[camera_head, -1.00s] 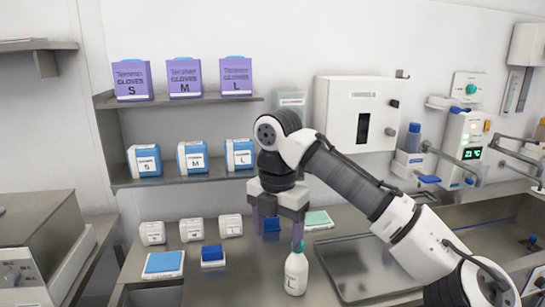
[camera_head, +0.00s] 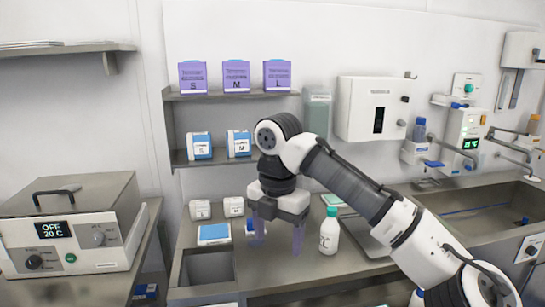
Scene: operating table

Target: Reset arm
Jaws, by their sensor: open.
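My gripper (camera_head: 278,236) is in the middle of the camera_head view, pointing down over the steel table (camera_head: 345,268). Its two fingers are spread apart and I see nothing held between them. A white bottle with a green cap (camera_head: 329,236) stands upright just right of the fingers, apart from them in the picture. My arm reaches in from the lower right and hides part of the shelves and the wall behind it.
Purple glove boxes (camera_head: 236,77) stand on the upper shelf, blue-white boxes (camera_head: 199,147) on the lower. Small white boxes (camera_head: 200,209) and a blue pad (camera_head: 213,233) lie left of my gripper. An OFF-display water bath (camera_head: 75,230) is at left, a sink (camera_head: 490,212) at right.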

